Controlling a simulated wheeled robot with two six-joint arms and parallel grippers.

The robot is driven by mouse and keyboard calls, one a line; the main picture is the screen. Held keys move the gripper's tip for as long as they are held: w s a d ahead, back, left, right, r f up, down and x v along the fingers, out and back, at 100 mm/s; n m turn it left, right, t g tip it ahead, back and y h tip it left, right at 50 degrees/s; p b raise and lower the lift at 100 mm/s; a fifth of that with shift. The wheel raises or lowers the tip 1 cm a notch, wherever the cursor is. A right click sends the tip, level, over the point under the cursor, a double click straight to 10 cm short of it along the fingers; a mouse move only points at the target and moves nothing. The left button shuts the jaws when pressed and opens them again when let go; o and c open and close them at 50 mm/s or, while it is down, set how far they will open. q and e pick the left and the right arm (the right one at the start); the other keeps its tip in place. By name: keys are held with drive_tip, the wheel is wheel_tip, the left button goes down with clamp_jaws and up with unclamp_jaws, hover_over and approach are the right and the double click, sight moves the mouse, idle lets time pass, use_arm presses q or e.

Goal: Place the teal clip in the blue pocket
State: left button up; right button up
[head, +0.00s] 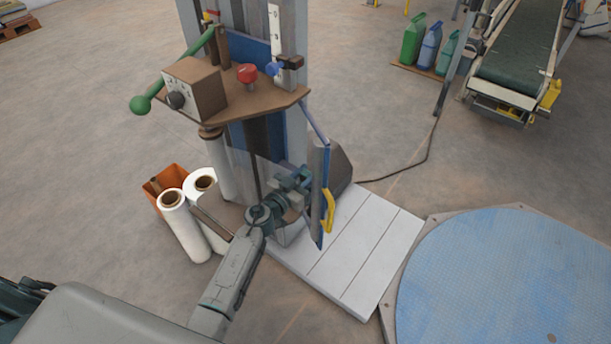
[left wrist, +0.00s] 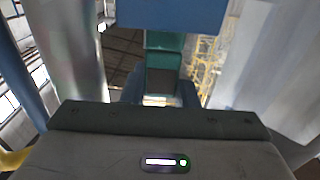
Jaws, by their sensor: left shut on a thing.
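My left gripper (head: 303,180) is beside the grey column of the sack filler, just left of a narrow upright blue panel. In the left wrist view its fingers (left wrist: 160,95) are shut on the teal clip (left wrist: 164,42). The clip points away from the gripper, and its far end meets the lower edge of a blue block (left wrist: 170,14), which may be the blue pocket. I cannot tell whether the clip is inside it or only behind it. In the head view the clip cannot be made out. My right gripper is not in view.
The blue panel (head: 320,200) with a yellow handle (head: 328,212) is close right of the gripper. Above is a brown shelf (head: 235,105) with a control box (head: 195,88) and red button (head: 247,73). White rolls (head: 185,225) stand left. A blue round platform (head: 500,285) lies right.

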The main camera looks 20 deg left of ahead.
use_arm(q)
drive_tip(key=shift+f, duration=0.15)
drive_tip(key=o, duration=0.9)
drive_tip(key=shift+o, duration=0.2)
drive_tip(key=shift+s+r, duration=0.1)
drive_tip(key=shift+r, duration=0.1)
drive_tip(key=v, duration=1.2)
